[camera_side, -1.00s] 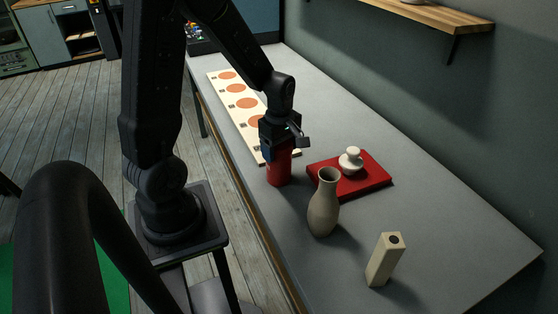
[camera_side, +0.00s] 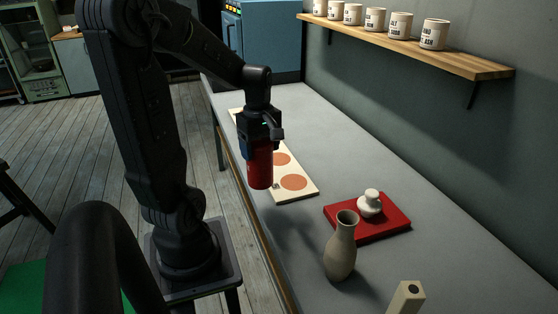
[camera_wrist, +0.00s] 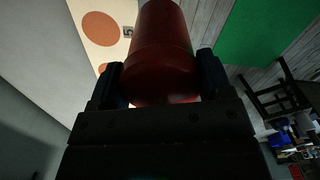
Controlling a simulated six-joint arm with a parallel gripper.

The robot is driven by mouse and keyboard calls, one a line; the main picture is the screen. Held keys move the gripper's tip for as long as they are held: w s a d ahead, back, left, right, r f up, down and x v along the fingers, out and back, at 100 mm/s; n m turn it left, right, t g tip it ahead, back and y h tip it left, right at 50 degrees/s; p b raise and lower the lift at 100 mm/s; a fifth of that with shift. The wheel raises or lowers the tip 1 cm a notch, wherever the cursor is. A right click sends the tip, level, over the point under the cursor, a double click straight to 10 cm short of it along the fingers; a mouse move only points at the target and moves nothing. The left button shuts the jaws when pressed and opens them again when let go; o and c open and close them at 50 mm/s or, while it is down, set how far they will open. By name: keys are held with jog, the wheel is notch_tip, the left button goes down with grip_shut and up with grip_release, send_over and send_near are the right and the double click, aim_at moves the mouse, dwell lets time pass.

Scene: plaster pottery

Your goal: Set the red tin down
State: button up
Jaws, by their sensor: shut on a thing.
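The red tin (camera_side: 260,168) is a red cylinder, held upright in my gripper (camera_side: 262,142) in the side view. My gripper is shut on its upper part. In the wrist view the red tin (camera_wrist: 163,50) sits between the two dark fingers (camera_wrist: 162,82). The tin appears raised above the table, in front of a pale board (camera_side: 308,190) with orange discs. One orange disc (camera_side: 293,182) shows at the board's near end and another (camera_side: 280,159) just behind it. The far part of the board is partly hidden by my arm and the tin.
A red tray (camera_side: 394,228) with a small white lidded pot (camera_side: 369,203) lies right of the board. A grey vase (camera_side: 341,250) and a pale square bottle (camera_side: 405,299) stand nearer. A wall shelf (camera_side: 450,61) holds several white canisters. The table's right side is clear.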

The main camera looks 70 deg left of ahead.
jog(key=shift+s+a+r, duration=0.45)
jog(key=shift+s, duration=0.1)
jog(key=shift+w+r, duration=0.1)
jog(key=shift+w, duration=0.4)
jog(key=w+d+r+m, duration=0.1)
jog(key=w+d+m, duration=0.45)
jog(key=w, duration=0.55)
jog(key=w+d+r+m, duration=0.1)
jog(key=w+d+m, duration=0.5)
jog(key=w, duration=0.6)
jog(key=w+d+f+m, duration=0.1)
jog(key=w+d+m, duration=0.15)
jog(key=d, duration=0.55)
jog(key=w+d+f+m, duration=0.15)
jog(key=w+d, duration=0.25)
jog(key=d, duration=0.4)
jog(key=w+d+f, duration=0.2)
jog(key=d+f, duration=0.8)
jog(key=d, duration=0.1)
jog(key=shift+d+f, duration=0.15)
jog(key=shift+d, duration=0.2)
jog(key=shift+m, duration=0.25)
